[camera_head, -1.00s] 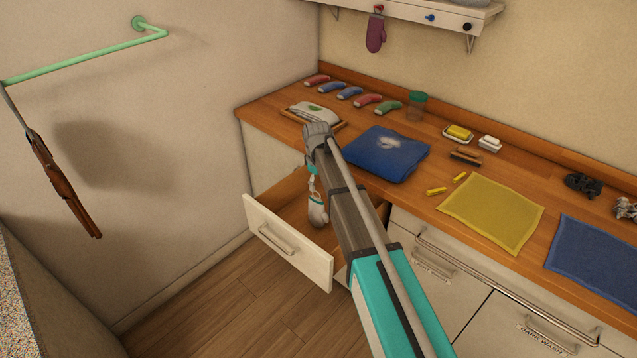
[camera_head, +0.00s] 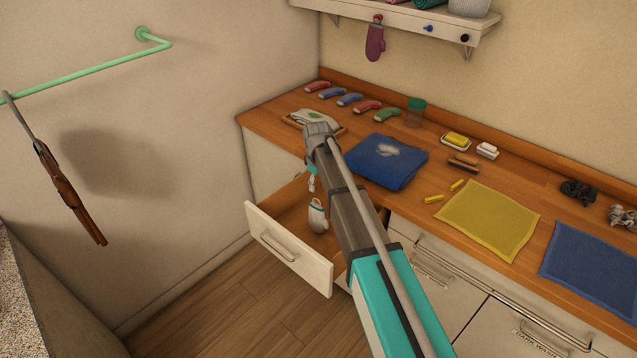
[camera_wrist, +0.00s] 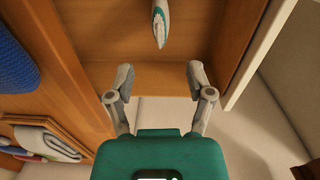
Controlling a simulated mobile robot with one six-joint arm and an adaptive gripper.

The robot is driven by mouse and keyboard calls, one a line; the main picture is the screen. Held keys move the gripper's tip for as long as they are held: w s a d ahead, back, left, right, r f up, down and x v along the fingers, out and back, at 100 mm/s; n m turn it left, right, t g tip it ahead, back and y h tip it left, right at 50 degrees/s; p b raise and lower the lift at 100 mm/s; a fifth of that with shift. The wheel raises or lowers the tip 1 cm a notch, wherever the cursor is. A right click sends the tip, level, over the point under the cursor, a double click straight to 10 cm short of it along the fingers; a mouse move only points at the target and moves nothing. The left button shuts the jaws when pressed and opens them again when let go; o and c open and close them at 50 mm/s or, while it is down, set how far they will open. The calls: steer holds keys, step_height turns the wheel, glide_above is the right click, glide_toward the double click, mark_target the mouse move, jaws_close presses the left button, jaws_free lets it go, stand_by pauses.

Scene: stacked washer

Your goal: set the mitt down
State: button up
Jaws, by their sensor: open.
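A pale grey mitt (camera_head: 318,217) with a teal edge is inside the open drawer (camera_head: 288,254). The wrist view shows the mitt (camera_wrist: 160,22) narrow and edge-on, beyond my fingertips. My gripper (camera_head: 312,186) is above the mitt and apart from it. In the wrist view my gripper (camera_wrist: 158,80) has its two fingers spread with nothing between them. My arm hides part of the drawer's right side. A second, plum mitt (camera_head: 375,43) hangs from a red peg under the wall shelf.
The wooden counter (camera_head: 410,208) above the drawer holds a folded blue cloth (camera_head: 385,162), a tray with a white cloth (camera_head: 315,117), a yellow mat (camera_head: 488,219) and several small items. A green rail (camera_head: 85,66) is on the left wall. The floor before the drawer is clear.

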stand_by(0.3)
steer(key=s+d+m, duration=1.1)
steer(key=s+d, duration=1.2)
steer(key=s, duration=0.2)
steer(key=shift+s, duration=0.35)
